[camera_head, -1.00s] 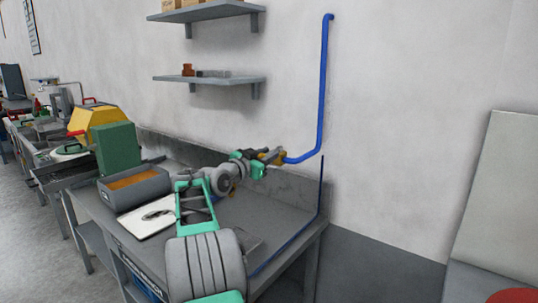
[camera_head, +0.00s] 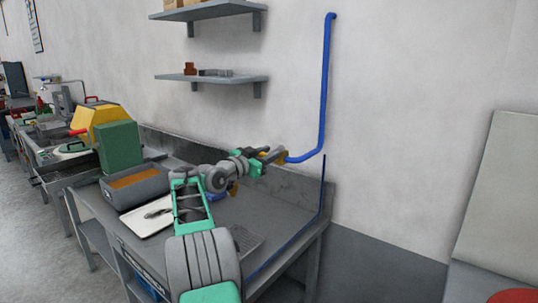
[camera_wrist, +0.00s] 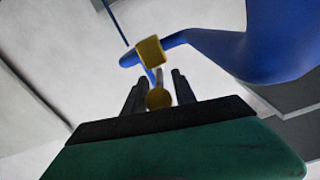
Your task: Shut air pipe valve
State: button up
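The blue air pipe (camera_head: 323,85) runs down the wall and bends left above the workbench. A yellow valve body (camera_wrist: 150,51) sits at its lower end in the wrist view, with the blue pipe (camera_wrist: 255,50) beside it. A round yellow piece (camera_wrist: 158,98) and a thin blue lever (camera_wrist: 151,76) show below the valve body. My gripper (camera_wrist: 158,92) has its two dark fingers apart, one on each side of the round yellow piece. Contact cannot be told. In the head view my gripper (camera_head: 275,156) is at the pipe's lower end, partly hiding the valve.
The grey workbench (camera_head: 275,212) is below my arm, with a low backboard along the wall. A grey bin (camera_head: 135,187), a green box (camera_head: 119,146) and a yellow machine (camera_head: 92,122) stand at the left. A wall shelf (camera_head: 212,79) hangs above. The wall right of the pipe is clear.

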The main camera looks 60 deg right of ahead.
jog(key=w+a+b, duration=0.1)
jog(key=a, duration=0.6)
jog(key=shift+a+b, duration=0.35)
